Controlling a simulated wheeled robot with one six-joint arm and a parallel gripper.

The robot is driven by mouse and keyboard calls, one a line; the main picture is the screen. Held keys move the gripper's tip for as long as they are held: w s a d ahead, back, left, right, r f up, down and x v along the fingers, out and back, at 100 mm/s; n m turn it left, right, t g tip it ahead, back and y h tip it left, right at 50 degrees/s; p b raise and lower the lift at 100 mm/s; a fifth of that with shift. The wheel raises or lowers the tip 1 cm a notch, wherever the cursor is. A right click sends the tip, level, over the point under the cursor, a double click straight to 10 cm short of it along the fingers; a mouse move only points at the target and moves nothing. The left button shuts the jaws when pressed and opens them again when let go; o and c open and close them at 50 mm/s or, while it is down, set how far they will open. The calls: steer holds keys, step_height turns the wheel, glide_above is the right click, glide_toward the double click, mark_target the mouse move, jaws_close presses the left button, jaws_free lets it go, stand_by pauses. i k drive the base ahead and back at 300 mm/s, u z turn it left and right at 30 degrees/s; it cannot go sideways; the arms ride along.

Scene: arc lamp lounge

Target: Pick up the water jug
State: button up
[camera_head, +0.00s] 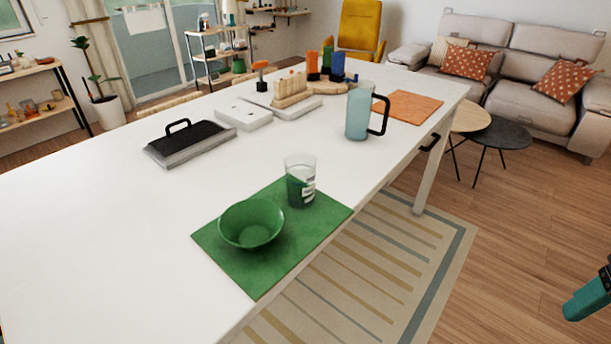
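The water jug (359,112) is a tall, pale blue translucent vessel with a black handle on its right side. It stands upright on the white table (90,235), towards the far right part of the top, beside an orange mat. My gripper (588,294) shows only in part, as a teal and dark piece cut off by the right edge of the picture. It is off the table, over the wooden floor, well apart from the jug. Whether its fingers are open or shut does not show.
A clear cup (300,182) and a green bowl (251,224) stand on a green mat (290,258) nearer than the jug. The orange mat (408,106) lies right of it. Wooden racks (291,90) and a black-lidded tray (188,143) lie left. Two small round tables (500,136) stand beyond.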

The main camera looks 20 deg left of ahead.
mark_target(361, 95)
steer(key=u, duration=0.25)
steer(key=k, duration=0.3)
steer(key=z, duration=0.9)
steer(key=i, duration=0.75)
steer(key=u, duration=0.45)
steer(key=i, duration=0.95)
steer(key=u, duration=0.7)
